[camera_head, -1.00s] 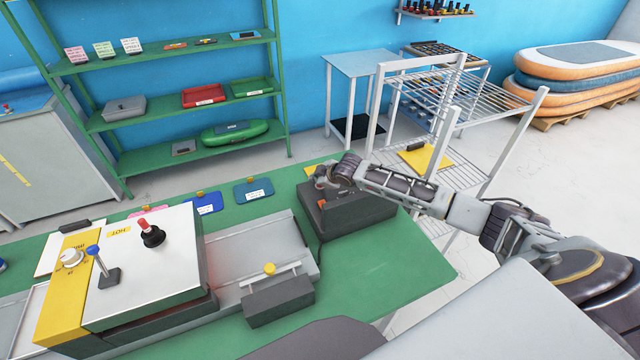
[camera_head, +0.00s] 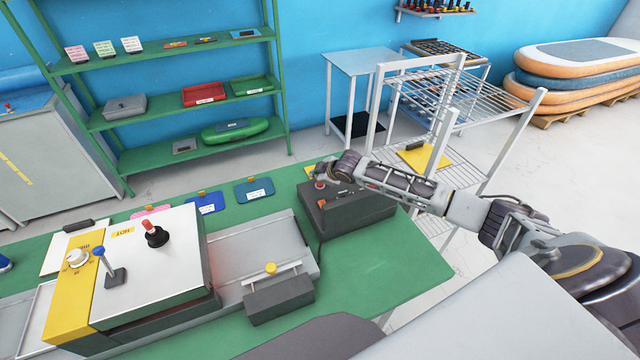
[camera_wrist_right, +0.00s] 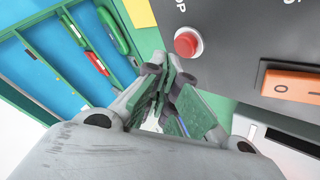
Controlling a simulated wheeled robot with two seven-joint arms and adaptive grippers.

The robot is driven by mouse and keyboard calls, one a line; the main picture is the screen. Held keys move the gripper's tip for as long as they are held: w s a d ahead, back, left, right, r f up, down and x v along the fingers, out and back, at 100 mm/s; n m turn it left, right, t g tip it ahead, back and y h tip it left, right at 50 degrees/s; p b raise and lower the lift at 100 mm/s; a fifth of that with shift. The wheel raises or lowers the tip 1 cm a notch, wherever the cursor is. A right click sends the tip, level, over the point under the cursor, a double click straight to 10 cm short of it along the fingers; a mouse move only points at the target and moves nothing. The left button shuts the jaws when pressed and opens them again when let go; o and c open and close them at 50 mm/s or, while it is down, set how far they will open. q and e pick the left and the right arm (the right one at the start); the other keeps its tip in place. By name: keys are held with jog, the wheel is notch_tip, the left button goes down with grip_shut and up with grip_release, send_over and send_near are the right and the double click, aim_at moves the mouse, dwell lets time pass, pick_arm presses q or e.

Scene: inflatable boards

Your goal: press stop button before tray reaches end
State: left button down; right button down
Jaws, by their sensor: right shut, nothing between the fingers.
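The dark grey control box (camera_head: 350,208) stands on the green table with a red stop button (camera_head: 319,185) and an orange rocker switch (camera_head: 322,203) on top. The red button (camera_wrist_right: 187,42) and switch (camera_wrist_right: 293,84) also show in the right wrist view. My right gripper (camera_head: 322,169) is shut and empty, just beyond the button; in the wrist view its fingertips (camera_wrist_right: 163,73) are beside the button, apart from it. The white-topped unit (camera_head: 155,265) marked HOT sits over the metal track (camera_head: 250,243). I cannot make out a separate tray. My left gripper is not in view.
A wire rack (camera_head: 440,82) stands behind my right arm. The table's front right is clear.

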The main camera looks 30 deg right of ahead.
aim_at(318, 184)
jog(key=shift+r+p, duration=1.2)
jog(key=shift+r, duration=0.15)
jog(key=shift+r+p, duration=0.7)
jog(key=shift+r, duration=0.45)
